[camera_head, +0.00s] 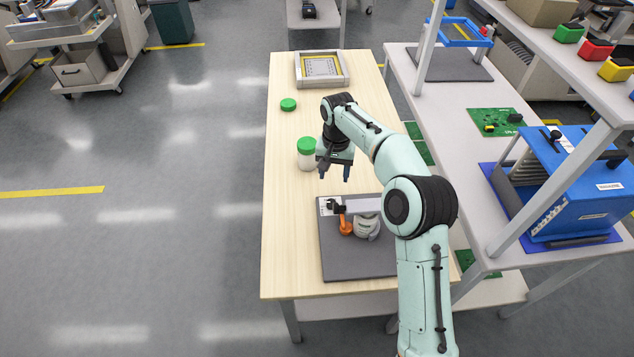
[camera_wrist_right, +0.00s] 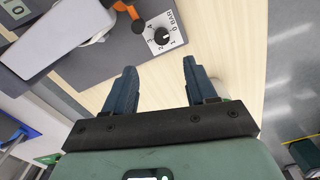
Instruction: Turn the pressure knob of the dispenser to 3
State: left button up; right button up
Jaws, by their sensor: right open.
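The pressure knob (camera_wrist_right: 162,37) is a small dark dial on a white scale plate (camera_wrist_right: 177,27) marked 0 to 4 and BAR. Its white pointer is too small to read surely. The dispenser stands on the dark grey mat (camera_head: 335,262); its pale body (camera_head: 366,227) and orange lever (camera_head: 345,225) show in the head view, partly hidden by my right arm. My right gripper (camera_head: 335,175) is open and empty, just beyond the dispenser. In the right wrist view its two fingers (camera_wrist_right: 160,72) point towards the knob, apart from it. My left gripper is not in view.
A white jar with a green lid (camera_head: 307,154) stands close left of my right gripper. A green lid (camera_head: 288,104) and a metal frame tray (camera_head: 321,69) lie farther back on the wooden table (camera_head: 285,220). A shelved bench (camera_head: 455,100) stands close on the right.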

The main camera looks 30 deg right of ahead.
aim_at(331, 202)
jog(key=f+b, duration=0.1)
jog(key=f, duration=1.2)
jog(key=shift+w+f, duration=0.1)
jog(key=shift+w, duration=0.1)
grip_shut()
